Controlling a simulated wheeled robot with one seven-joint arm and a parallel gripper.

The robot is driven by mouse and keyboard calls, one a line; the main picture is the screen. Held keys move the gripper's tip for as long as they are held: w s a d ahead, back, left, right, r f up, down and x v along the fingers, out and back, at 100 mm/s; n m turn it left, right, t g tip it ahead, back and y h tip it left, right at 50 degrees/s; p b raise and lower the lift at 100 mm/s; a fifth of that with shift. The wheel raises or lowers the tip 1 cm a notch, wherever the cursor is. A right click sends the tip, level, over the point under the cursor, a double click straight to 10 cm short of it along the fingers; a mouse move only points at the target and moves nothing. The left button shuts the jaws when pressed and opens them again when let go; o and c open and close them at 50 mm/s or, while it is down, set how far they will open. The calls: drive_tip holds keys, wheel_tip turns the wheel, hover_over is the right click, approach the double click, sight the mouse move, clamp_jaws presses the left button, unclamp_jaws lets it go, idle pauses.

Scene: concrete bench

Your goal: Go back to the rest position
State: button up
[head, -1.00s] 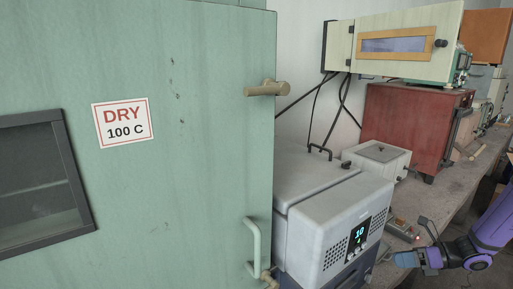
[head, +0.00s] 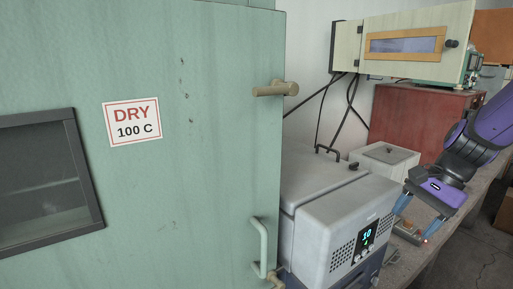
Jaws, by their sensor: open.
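My gripper (head: 422,216) is in the right part of the head view, at the end of my purple arm. Its two blue fingers point down and are spread apart, with nothing seen between them. It is to the right of the grey box-shaped machine with the lit display (head: 345,215), over the bench's front area. A small device with a red light (head: 408,235) sits on the bench below and behind the fingers, partly hidden by them.
A large green cabinet with a "DRY 100 C" label (head: 132,120) fills the left. A red cabinet (head: 405,115) stands behind my arm, with a cream box (head: 410,45) above it. A small white box (head: 384,164) is beside the grey machine. Floor (head: 480,255) shows at right.

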drive_tip(key=s+a+r+n+t+h, duration=0.2)
drive_tip(key=s+r+n+t+h, duration=0.3)
drive_tip(key=s+r+n, duration=0.6)
drive_tip(key=s+r, duration=0.1)
drive_tip(key=s, duration=0.2)
drive_tip(key=shift+a+n, duration=0.15)
drive_tip(key=shift+n, duration=0.25)
idle(1.2)
